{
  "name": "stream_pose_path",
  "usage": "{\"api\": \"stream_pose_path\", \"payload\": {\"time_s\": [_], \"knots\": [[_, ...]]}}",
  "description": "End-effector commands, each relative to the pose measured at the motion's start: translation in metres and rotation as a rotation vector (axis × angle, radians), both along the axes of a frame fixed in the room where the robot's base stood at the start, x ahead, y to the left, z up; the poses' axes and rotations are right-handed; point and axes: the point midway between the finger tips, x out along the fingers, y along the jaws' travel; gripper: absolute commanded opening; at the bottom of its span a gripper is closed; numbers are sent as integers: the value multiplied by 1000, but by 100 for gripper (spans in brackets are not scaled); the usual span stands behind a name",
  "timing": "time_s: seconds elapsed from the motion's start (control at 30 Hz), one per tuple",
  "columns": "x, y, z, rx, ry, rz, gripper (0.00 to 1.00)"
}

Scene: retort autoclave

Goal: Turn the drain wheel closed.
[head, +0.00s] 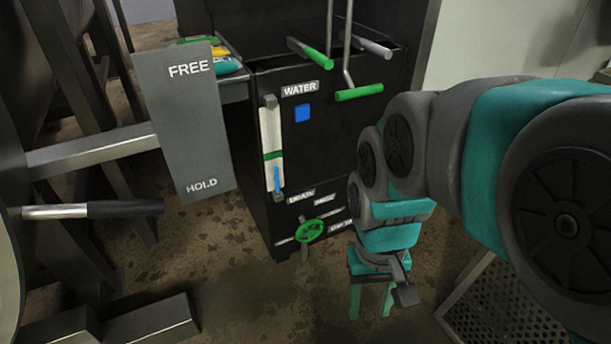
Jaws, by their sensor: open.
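The drain wheel (311,231) is a small green handwheel low on the front of the black cabinet (330,130). A white label (302,194) that seems to read DRAIN is above it, with smaller labels around the wheel too small to read. My gripper (371,301) is to the right of the wheel and lower in the picture, pointing down with its two teal fingers apart. It is empty and not touching the wheel. My arm comes in from the right and covers the cabinet's lower right part.
A grey FREE/HOLD plate (187,115) and a black-handled lever (100,210) stand at the left. A level gauge (272,150) is above the wheel. A perforated metal panel (500,310) is at lower right. Stained floor (240,300) in front is clear.

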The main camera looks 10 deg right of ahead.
Motion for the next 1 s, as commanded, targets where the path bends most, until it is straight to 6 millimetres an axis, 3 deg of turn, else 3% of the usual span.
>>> {"api": "stream_pose_path", "payload": {"time_s": [0.03, 0.17, 0.37, 0.73, 1.0], "knots": [[10, 0, -18, -3, 2, -20, 50], [36, 1, -31, -12, -5, -84, 50], [93, 2, -48, -27, -23, -219, 50], [219, 3, -82, -52, -60, -543, 50], [305, 1, -128, -70, -86, -789, 50]]}}
